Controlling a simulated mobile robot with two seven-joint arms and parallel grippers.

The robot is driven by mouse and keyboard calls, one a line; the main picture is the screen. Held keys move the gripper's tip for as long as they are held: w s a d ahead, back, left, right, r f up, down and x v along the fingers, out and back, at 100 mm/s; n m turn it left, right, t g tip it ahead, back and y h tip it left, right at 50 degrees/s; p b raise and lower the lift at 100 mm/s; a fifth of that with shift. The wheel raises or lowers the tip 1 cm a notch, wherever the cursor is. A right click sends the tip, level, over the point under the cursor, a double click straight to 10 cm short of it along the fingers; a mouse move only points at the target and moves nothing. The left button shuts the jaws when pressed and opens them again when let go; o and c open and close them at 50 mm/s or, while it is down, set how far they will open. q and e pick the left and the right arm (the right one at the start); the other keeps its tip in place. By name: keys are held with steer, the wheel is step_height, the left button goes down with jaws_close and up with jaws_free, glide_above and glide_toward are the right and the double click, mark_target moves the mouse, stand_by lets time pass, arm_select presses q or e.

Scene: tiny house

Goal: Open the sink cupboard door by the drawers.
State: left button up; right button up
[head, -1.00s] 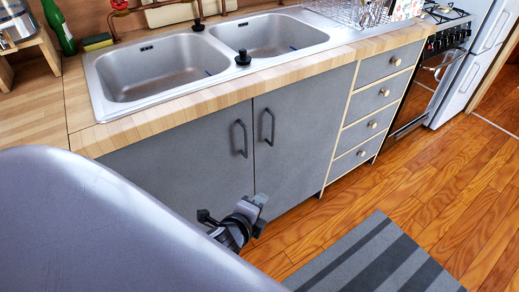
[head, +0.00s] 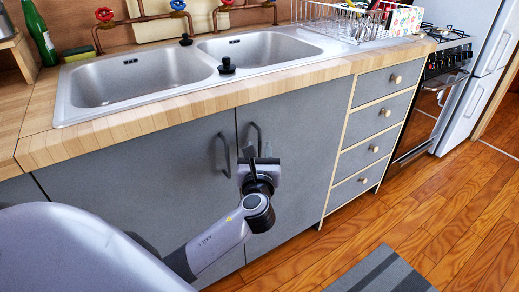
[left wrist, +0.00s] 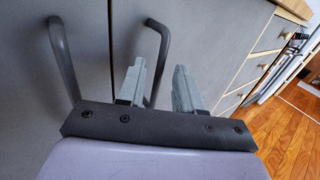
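The sink cupboard has two grey doors, both shut: the left door (head: 150,170) and the right door (head: 305,140), which is beside the drawers. Each has a dark bar handle near the central seam. The right door's handle (head: 256,138) also shows in the left wrist view (left wrist: 164,50); the left door's handle (head: 224,155) is beside it. My left gripper (head: 262,162) is in front of the right door, at the lower part of its handle. In the left wrist view its fingers (left wrist: 158,80) are apart, with the right handle between them in the picture; contact cannot be told. My right gripper is not in view.
A column of drawers (head: 371,140) with round knobs stands right of the doors. The sink (head: 140,85) and wooden counter edge (head: 180,105) are above. An oven (head: 430,110) is farther right. Wooden floor (head: 410,215) with a striped mat (head: 385,272) lies in front.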

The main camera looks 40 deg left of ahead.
arm_select(q)
steer(key=shift+x, duration=0.9)
jaws_close()
stand_by(0.8)
